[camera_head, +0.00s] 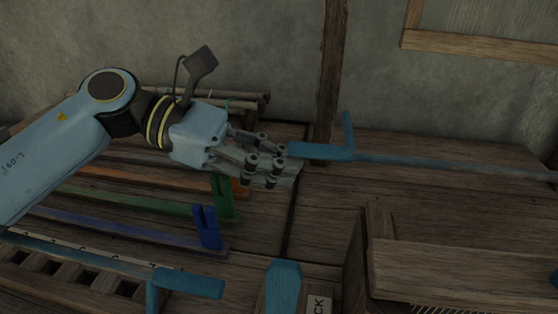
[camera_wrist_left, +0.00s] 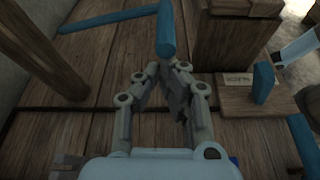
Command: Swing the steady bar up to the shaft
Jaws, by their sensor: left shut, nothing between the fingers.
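A teal bar (camera_head: 322,151) with a short upright prong lies in the middle of the head view, and a thin grey-blue rod (camera_head: 440,164) runs right from it. A second teal bar (camera_head: 190,283) with a bent end is at the bottom left. I cannot tell which one is the steady bar or which is the shaft. My left gripper (camera_head: 272,172) is shut and empty beside the left end of the first bar; contact is unclear. In the left wrist view, a teal bar (camera_wrist_left: 165,32) shows just beyond the left fingertips (camera_wrist_left: 162,92). My right gripper is out of view.
A teal block (camera_head: 283,283) stands by a small label (camera_head: 319,304) at the bottom. Green (camera_head: 224,200) and blue (camera_head: 207,230) pieces lie left of it. A wooden post (camera_head: 330,75) rises behind the first bar. A wooden beam (camera_head: 460,270) fills the lower right.

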